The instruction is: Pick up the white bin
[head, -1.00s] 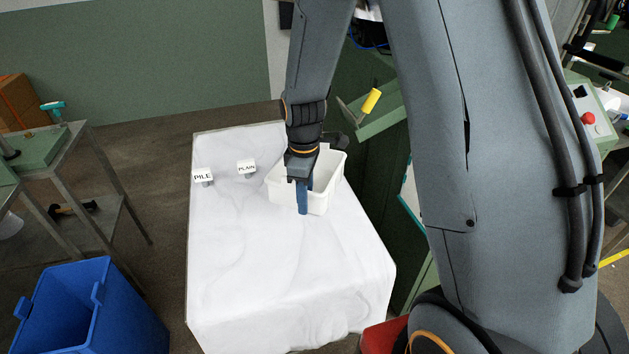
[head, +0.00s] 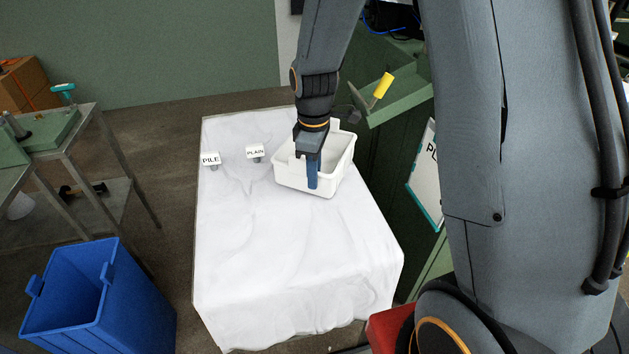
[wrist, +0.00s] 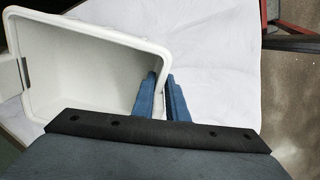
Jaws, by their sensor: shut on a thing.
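The white bin (head: 291,178) is an open, empty-looking tub on the white-covered table (head: 300,260), toward its far right. It also shows in the wrist view (wrist: 75,70), where I look into it. My gripper (head: 312,186) points down at the bin's near wall. In the wrist view, one blue finger of my gripper (wrist: 160,78) is inside the bin and the other outside, shut on the wall near a corner. The finger and wrist hide part of the bin in the head view. I cannot tell whether its base is clear of the cloth.
Small PILE (head: 211,158) and PLAIN (head: 255,151) signs stand left of the bin. A green machine with a yellow handle (head: 383,86) is close on the right. A blue bin (head: 100,300) stands on the floor at left. The table's near half is clear.

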